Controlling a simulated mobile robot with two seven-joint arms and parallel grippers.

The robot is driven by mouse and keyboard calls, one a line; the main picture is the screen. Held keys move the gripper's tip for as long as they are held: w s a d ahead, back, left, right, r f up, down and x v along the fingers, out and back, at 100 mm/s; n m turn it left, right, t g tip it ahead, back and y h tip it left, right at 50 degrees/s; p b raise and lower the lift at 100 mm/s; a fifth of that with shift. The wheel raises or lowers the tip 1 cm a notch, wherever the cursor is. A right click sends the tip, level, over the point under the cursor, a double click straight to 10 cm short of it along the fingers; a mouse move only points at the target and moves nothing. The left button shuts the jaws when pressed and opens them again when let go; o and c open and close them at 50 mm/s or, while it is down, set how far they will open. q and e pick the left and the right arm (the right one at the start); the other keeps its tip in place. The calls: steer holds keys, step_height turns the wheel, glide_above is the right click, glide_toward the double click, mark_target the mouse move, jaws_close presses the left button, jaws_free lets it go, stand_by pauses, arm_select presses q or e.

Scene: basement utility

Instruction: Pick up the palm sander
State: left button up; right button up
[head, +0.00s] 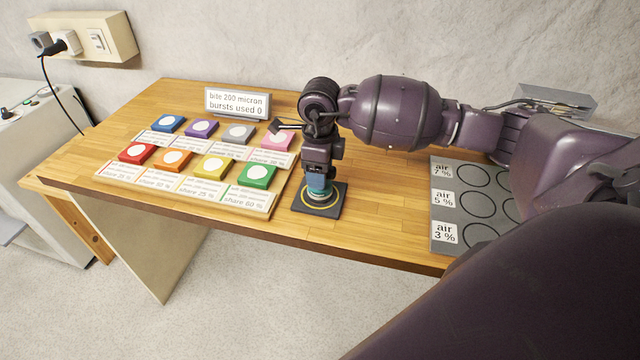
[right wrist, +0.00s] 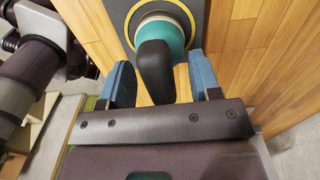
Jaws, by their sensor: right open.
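The palm sander (head: 317,194) stands upright on a dark square pad (head: 333,206) with a yellow ring, near the table's front edge. It has a teal body and a black grip. My right gripper (head: 318,178) is over it, pointing down, and hides much of its top in the head view. In the right wrist view the sander (right wrist: 172,33) shows its black grip reaching between the two blue fingers of my right gripper (right wrist: 161,78). The fingers are open, with a visible gap on each side of the grip. My left gripper is in neither view.
Several coloured blocks (head: 258,174) with labels stand left of the sander, the green one closest. A sign (head: 237,103) reads "bite 200 micron, bursts used 0". A grey board (head: 443,215) with circles and air labels lies at the right. The wooden table (head: 385,225) is bare between sander and board.

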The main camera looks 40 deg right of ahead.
jaws_close()
step_height(320, 180, up, 20)
stand_by(0.8)
